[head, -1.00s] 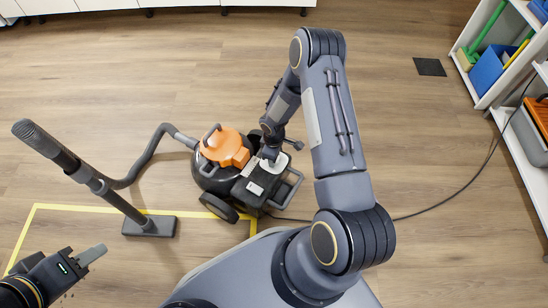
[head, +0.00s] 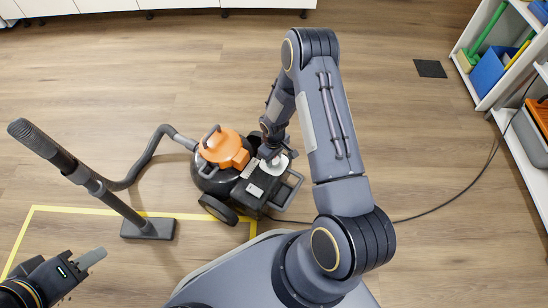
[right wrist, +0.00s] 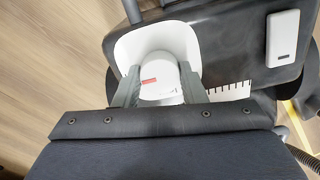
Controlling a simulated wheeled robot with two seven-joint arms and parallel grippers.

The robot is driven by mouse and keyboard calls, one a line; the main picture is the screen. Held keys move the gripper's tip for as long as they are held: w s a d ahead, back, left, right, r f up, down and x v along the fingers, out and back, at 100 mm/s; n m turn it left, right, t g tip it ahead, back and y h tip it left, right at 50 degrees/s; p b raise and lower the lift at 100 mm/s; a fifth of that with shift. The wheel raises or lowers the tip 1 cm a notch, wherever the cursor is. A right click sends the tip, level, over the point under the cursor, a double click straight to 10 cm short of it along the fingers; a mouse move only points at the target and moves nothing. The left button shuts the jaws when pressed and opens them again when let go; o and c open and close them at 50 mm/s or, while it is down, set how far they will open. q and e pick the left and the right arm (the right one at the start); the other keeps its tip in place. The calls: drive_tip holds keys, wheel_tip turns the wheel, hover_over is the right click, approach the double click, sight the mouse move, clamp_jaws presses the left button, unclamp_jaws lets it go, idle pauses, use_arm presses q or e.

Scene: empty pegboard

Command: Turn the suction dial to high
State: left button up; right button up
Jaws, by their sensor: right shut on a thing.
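The vacuum cleaner (head: 209,181) has an orange top and a black body and stands on the floor. Its white suction dial (right wrist: 158,74) carries a red mark and sits in a white recess. A white scale with black ticks (right wrist: 232,91) shows beside it in the right wrist view. My right gripper (right wrist: 158,88) is shut on the dial, one finger on each side. In the head view, my right gripper (head: 268,156) is over the rear of the vacuum, and the dial is mostly hidden. My left gripper (head: 92,258) hangs at lower left, away from the vacuum; its finger gap is unclear.
A black hose and wand with a floor head (head: 150,228) stand left of the vacuum. A white rocker switch (right wrist: 283,39) is beside the dial. Yellow tape (head: 90,210) marks the floor. A cable (head: 440,203) runs right toward shelves (head: 488,98).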

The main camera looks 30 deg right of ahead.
sight(274, 160)
drive_tip(key=o, duration=1)
wheel_tip(274, 160, up, 7)
drive_tip(key=p, duration=0.3)
drive_tip(key=shift+f, duration=0.15)
drive_tip(key=shift+r, duration=0.55)
drive_tip(key=shift+r, duration=0.1)
